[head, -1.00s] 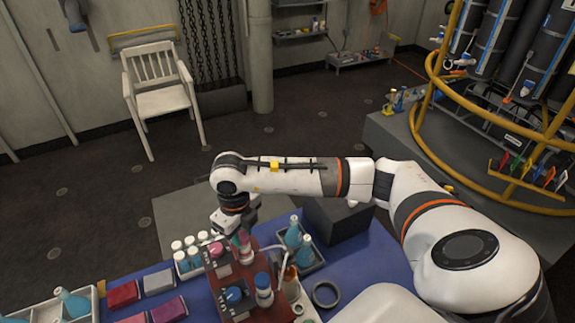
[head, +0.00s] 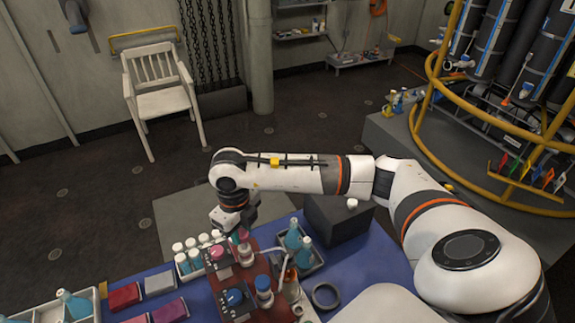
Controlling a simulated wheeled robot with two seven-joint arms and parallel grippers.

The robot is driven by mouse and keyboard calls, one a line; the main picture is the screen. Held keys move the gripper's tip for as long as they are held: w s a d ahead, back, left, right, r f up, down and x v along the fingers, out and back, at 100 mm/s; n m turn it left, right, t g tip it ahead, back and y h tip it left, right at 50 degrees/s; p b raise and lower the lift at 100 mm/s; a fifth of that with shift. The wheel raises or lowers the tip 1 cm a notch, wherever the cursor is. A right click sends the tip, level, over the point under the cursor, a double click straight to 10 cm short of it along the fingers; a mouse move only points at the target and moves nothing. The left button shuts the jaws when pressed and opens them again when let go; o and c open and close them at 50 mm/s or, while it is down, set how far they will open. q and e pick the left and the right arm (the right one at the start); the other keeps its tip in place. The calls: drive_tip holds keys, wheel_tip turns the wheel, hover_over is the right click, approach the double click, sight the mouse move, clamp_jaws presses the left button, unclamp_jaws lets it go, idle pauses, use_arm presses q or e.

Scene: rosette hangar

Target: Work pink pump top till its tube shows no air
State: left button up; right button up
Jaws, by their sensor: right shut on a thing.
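My right gripper (head: 241,231) is over the red board (head: 262,315) on the table, shut on the pink pump top (head: 243,237), which its fingers mostly hide. A small whitish pump body (head: 246,255) stands upright below it. A pale thin tube (head: 284,262) arches to the right of the pump, beside a clear bottle (head: 291,291). The tube is too small to tell whether air is in it. My left gripper is not in view.
A pink knob (head: 216,251) and a blue knob (head: 234,297) sit on the board, with a blue-topped pump (head: 264,287) close by. Trays of teal flasks (head: 294,236) and white-capped vials (head: 182,262) flank it. A dark ring (head: 326,296) lies at right on blue cloth.

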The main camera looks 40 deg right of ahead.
drive_tip(key=shift+f+b, duration=1)
drive_tip(key=shift+f, duration=0.1)
drive_tip(key=shift+r, duration=0.1)
drive_tip(key=o, duration=0.8)
drive_tip(key=shift+c, duration=0.2)
drive_tip(key=shift+r, duration=0.1)
drive_tip(key=shift+r+p, duration=1.95)
drive_tip(key=shift+r, duration=1.5)
